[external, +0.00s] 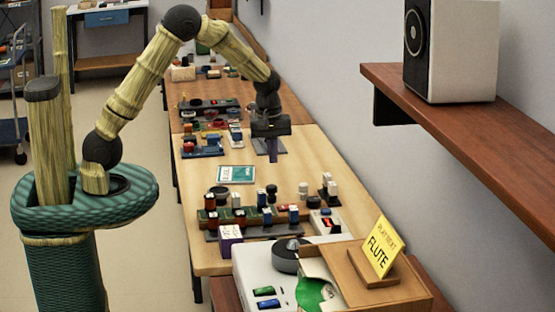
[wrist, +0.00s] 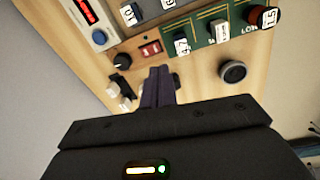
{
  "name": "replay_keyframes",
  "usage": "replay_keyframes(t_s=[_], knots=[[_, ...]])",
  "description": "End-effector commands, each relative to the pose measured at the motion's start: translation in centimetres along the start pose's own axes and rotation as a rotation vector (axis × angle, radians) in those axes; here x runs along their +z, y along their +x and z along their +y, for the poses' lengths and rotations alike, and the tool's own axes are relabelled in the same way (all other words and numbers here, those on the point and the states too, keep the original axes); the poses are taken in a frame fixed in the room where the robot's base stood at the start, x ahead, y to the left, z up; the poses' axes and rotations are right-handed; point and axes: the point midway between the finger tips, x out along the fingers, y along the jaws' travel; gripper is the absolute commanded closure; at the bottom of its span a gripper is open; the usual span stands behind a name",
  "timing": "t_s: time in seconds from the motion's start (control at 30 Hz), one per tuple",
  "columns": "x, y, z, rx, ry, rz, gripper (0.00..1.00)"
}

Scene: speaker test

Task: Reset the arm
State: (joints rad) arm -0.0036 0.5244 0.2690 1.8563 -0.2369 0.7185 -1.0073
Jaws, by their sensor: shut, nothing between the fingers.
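My arm (external: 131,94) rises from its green base and bends over the wooden table (external: 198,258). My gripper (external: 272,150) points down above the table near the wall, with its fingers closed together and empty. In the wrist view, the shut fingers (wrist: 158,88) show dark purple over the table, close to a dark round knob (wrist: 122,61) and a small red block (wrist: 150,49). I cannot tell the exact height of the fingertips above the table.
A teal booklet (external: 236,174) lies in the middle of the table. Several small blocks and trays stand in front of and behind it. A yellow "FLUTE" sign (external: 383,248) stands at the near end. A shelf (external: 470,139) with a speaker (external: 455,50) juts from the wall at right.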

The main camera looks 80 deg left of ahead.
Motion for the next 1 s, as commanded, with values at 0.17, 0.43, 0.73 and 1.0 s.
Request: replay_keyframes(t_s=[0.17, 0.43, 0.73, 1.0], knots=[[4.0, -3.6, -4.3, 0.041, 0.389, 0.009, 1.00], [9.9, -7.2, -12.5, 0.097, 1.082, 0.080, 1.00], [12.1, -7.8, -16.5, 0.108, 1.419, 0.135, 1.00], [12.0, -7.7, -16.4, 0.107, 1.415, 0.134, 0.80]])
